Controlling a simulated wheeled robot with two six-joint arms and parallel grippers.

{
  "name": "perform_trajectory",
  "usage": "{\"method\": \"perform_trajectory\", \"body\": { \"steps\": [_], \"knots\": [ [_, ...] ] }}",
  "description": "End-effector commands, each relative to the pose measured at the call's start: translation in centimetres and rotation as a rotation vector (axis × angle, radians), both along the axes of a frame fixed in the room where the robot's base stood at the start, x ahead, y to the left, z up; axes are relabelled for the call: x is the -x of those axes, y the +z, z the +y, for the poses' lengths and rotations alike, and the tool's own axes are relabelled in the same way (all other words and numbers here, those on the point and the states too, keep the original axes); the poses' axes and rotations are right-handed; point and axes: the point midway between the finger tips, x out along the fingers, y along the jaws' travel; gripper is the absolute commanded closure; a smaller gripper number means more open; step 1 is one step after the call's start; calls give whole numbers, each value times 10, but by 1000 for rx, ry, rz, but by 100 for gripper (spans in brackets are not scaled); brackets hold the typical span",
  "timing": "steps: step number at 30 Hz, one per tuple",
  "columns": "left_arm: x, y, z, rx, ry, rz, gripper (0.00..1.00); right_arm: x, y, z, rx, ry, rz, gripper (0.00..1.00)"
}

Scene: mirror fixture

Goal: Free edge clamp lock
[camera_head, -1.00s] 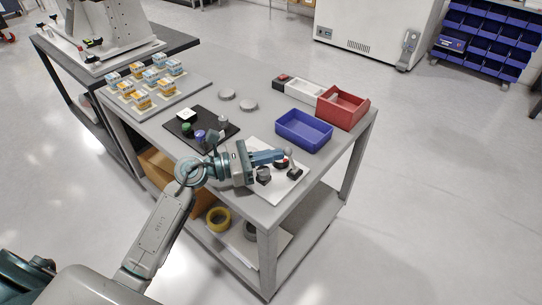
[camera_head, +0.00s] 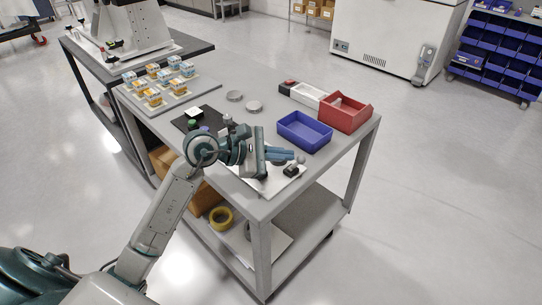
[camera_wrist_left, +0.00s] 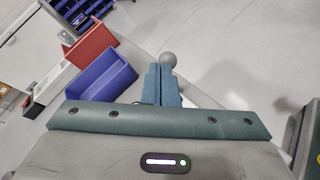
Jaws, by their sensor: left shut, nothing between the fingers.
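A white plate (camera_head: 265,186) lies at the near edge of the grey table and carries small clamp-like parts. A small black block (camera_head: 291,170) sits on its right part. A grey ball knob (camera_head: 301,159) stands just past my left fingertips; the ball also shows in the left wrist view (camera_wrist_left: 168,60). My left gripper (camera_head: 291,155) is shut and empty, its blue fingers level over the plate and pointing right. In the left wrist view the fingertips (camera_wrist_left: 160,72) appear close to the ball; I cannot tell if they touch. My gripper hides part of the plate. My right gripper is out of view.
A blue bin (camera_head: 304,142) and a red bin (camera_head: 363,116) stand behind the plate. A black mat (camera_head: 181,126) with knobs lies to the left, and a tray of small boxes (camera_head: 188,98) is further left. Two grey discs (camera_head: 254,106) lie between.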

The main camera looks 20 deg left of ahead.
Motion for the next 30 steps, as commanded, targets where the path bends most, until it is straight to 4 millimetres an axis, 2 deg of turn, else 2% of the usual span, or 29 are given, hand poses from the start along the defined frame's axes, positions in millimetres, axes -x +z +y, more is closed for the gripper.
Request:
{"method": "perform_trajectory", "body": {
  "steps": [14, 23, 30],
  "knots": [
    [0, 16, 0, 2, -1, 2, 100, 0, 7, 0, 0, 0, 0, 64],
    [0, 16, 0, 2, 0, 2, 100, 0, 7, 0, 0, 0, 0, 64],
    [0, 16, 0, 2, 0, 2, 100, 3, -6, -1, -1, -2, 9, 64]
  ]
}}
